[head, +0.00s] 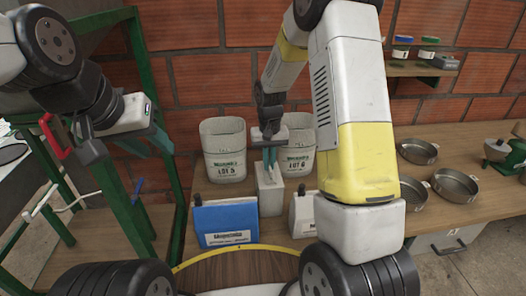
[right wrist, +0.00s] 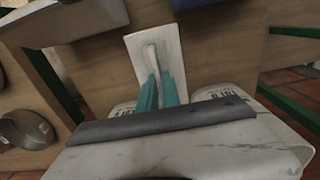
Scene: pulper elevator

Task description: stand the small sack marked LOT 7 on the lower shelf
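A small white sack (head: 270,198) with a narrow top seam stands on the wooden bench, in front of two large sacks. No mark on it is readable. My right gripper (head: 269,162) points down at its top; the fingers are close together on either side of the seam. In the right wrist view the teal fingers (right wrist: 160,88) meet the seam of the white sack (right wrist: 143,42). My left gripper (head: 147,146) is empty, its teal fingers spread, beside the green rack. A wooden shelf (head: 95,247) shows low in that rack.
Large sacks LOT 5 (head: 223,152) and LOT 6 (head: 299,148) stand behind. Metal pans (head: 455,186) lie to the right. A green rack post (head: 152,90) rises at left.

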